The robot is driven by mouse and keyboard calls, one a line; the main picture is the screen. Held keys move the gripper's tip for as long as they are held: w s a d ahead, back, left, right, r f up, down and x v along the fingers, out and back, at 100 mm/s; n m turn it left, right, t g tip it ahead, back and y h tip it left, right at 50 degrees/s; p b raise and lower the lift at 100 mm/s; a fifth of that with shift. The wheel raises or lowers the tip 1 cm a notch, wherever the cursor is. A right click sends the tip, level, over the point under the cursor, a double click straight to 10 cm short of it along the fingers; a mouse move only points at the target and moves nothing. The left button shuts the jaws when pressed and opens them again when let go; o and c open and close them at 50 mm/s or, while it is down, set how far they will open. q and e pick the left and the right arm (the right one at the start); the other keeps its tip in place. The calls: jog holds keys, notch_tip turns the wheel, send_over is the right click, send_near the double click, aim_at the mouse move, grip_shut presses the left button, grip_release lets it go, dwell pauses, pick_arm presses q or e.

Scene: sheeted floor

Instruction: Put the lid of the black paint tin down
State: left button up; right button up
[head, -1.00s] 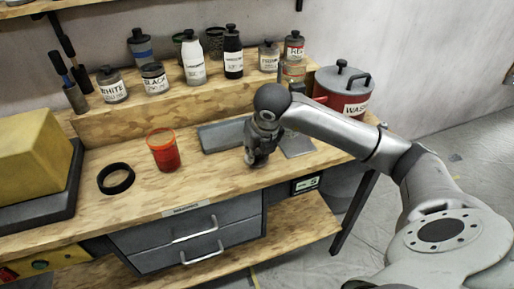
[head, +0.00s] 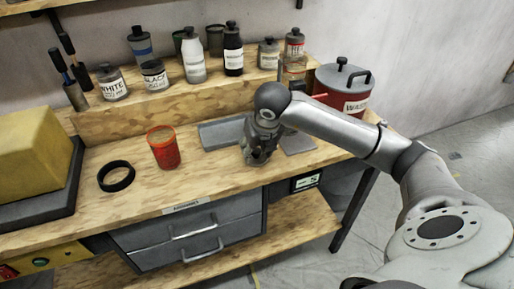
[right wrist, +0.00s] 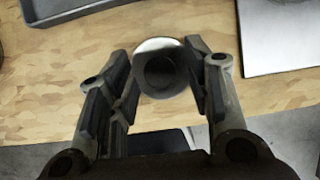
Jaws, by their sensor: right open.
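The black paint tin (head: 154,76) stands on the raised shelf, its label facing me; its top looks dark and no knob shows on it. My right gripper (head: 259,160) points down over the front of the bench. In the right wrist view its fingers (right wrist: 162,88) are spread apart. A round, pale-rimmed lid with a dark knob (right wrist: 161,72) sits between them, over the wood near the bench's front edge. In the head view the gripper hides the lid. My left gripper is not in view.
A grey tray (head: 218,134) lies behind my right gripper and a flat grey plate (head: 299,144) to its right. A red cup (head: 163,148) and black ring (head: 116,176) stand left.

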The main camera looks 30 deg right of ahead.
jog(key=b+v, duration=0.1)
jog(key=v, duration=1.1)
jog(key=shift+s, duration=0.15)
